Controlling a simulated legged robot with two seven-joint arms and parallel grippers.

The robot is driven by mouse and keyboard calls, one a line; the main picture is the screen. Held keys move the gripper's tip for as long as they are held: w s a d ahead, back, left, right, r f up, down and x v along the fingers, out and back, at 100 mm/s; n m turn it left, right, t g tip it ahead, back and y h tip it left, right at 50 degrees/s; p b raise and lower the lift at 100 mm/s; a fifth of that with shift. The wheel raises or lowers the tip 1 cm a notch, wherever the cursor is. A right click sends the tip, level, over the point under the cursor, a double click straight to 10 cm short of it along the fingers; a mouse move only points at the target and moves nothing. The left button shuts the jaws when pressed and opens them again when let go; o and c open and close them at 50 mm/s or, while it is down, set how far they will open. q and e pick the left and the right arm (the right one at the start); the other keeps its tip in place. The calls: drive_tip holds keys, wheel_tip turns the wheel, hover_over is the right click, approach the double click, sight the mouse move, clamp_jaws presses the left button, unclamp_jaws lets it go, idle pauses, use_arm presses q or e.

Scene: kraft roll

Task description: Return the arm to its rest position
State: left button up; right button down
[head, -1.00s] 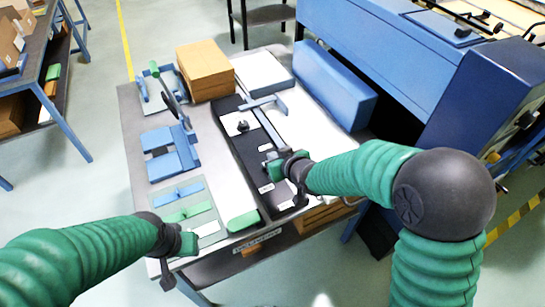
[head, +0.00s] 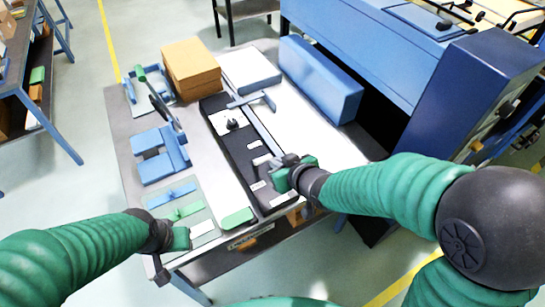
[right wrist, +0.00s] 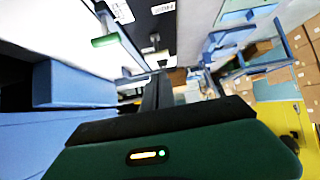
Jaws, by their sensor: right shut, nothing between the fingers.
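My right gripper (head: 281,172) is shut and empty. In the head view it shows above the front right part of a long black board (head: 236,152); the gap between them cannot be judged. In the right wrist view its dark fingers (right wrist: 158,92) extend beyond the green gripper body. My left gripper (head: 168,258) is at the table's front left corner, small and dark, and its jaws are unclear. A blue T-shaped bar (head: 252,104) lies along the black board, beside a white sheet (head: 305,135).
The grey table (head: 122,125) holds a cardboard stack (head: 190,68), a blue fixture (head: 160,155), flat blue and green strips (head: 172,195) and a green block (head: 237,218). A long blue box (head: 318,80) and a large blue machine (head: 440,95) stand to the right.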

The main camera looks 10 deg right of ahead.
idle(0.3)
drive_tip(key=s+d+f+m+g+h, duration=0.2)
drive_tip(key=s+d+f+g, duration=0.1)
drive_tip(key=s+d, duration=0.3)
drive_tip(key=s+d+f+m+g+h, duration=0.2)
drive_tip(key=s+d, duration=0.4)
drive_tip(key=s, duration=0.5)
drive_tip(key=shift+d+f+m+g, duration=0.3)
drive_tip(key=shift+f+g, duration=0.6)
drive_tip(key=shift+g, duration=0.2)
drive_tip(key=shift+w, duration=0.1)
